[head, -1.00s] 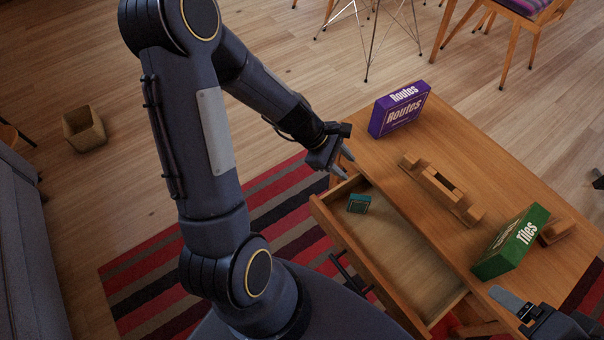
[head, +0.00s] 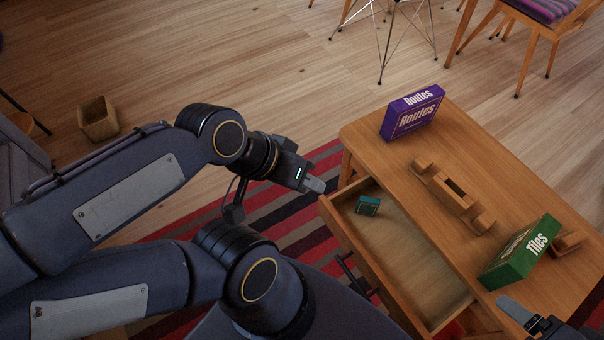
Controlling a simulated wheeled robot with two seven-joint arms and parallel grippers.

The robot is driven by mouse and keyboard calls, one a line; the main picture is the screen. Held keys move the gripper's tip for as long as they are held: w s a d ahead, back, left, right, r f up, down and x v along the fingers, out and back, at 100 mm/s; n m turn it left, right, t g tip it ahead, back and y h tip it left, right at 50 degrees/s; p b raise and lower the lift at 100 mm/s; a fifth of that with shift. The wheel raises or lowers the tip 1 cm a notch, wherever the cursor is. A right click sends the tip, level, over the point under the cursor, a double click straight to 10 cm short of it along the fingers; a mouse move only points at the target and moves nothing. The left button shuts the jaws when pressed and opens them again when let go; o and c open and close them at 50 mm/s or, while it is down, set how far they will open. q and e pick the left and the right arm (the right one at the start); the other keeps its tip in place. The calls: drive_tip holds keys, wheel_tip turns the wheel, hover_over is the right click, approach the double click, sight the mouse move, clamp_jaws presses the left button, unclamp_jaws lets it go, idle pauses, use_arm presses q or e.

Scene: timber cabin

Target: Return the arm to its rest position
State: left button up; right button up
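My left arm is folded, with its elbow low at the left of the head view. My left gripper (head: 314,185) is in the air left of the open drawer (head: 447,318), apart from it. Its fingers show edge-on, so I cannot tell whether they are open or shut, and nothing is seen in it. My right gripper (head: 520,312) shows only in part at the bottom right, by the table's near edge. One finger is visible, and its opening cannot be judged.
The wooden table (head: 505,180) bears a purple Routes box (head: 412,115), a green Tiles box (head: 520,252) and a wooden holder (head: 455,195). A small teal box (head: 367,205) lies in the drawer. A striped rug (head: 290,215) and a bin (head: 98,118) are on the floor.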

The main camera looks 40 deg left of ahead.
wheel_tip(320, 180, up, 27)
drive_tip(key=p, duration=2.6)
drive_tip(key=shift+p, duration=0.4)
